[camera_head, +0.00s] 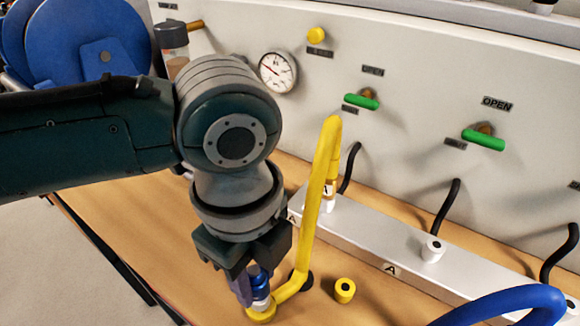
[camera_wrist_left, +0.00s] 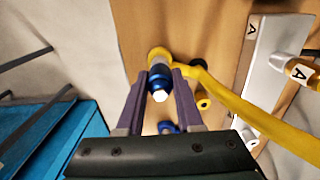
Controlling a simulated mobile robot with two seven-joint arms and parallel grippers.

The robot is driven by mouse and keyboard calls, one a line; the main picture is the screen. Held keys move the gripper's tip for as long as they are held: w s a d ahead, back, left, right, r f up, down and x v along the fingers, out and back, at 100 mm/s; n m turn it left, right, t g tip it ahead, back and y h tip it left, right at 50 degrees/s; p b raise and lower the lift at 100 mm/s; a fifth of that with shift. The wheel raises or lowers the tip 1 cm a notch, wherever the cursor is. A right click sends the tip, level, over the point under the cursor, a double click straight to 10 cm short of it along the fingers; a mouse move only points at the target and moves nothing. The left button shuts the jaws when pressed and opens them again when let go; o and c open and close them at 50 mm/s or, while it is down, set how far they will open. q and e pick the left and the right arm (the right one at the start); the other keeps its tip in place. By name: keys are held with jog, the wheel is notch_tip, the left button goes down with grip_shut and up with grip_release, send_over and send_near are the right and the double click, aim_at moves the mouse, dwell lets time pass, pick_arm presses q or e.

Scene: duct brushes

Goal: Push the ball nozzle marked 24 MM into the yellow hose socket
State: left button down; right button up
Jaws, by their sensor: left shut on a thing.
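My left gripper (camera_head: 250,290) points down over the bench, its purple fingers closed around a blue nozzle (camera_head: 258,281) with a pale band below the blue. The nozzle also shows between the fingers in the left wrist view (camera_wrist_left: 160,80), with a white hexagonal end facing the camera. Its 24 MM mark cannot be read. The yellow hose socket (camera_head: 262,314) is directly beneath the nozzle, in line with it; it also shows in the left wrist view (camera_wrist_left: 158,54). How deep the nozzle sits in it cannot be told. My right gripper is not in view.
The yellow hose (camera_head: 316,190) rises from the socket to a silver rail (camera_head: 365,238) marked A. A small yellow fitting (camera_head: 345,290) stands right of the gripper. A blue hose (camera_head: 505,302) lies at lower right. A panel with gauge (camera_head: 277,71) and green valve handles stands behind.

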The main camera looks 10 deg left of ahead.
aim_at(253, 272)
pick_arm(q)
jog(key=shift+f+b, duration=0.4)
jog(key=shift+f, duration=0.2)
dwell(0.4)
jog(key=shift+c, duration=2.4)
grip_release()
jog(key=shift+r, duration=0.15)
notch_tip(253, 272, up, 10)
jog(key=shift+f+p, duration=0.1)
jog(key=shift+p, duration=0.65)
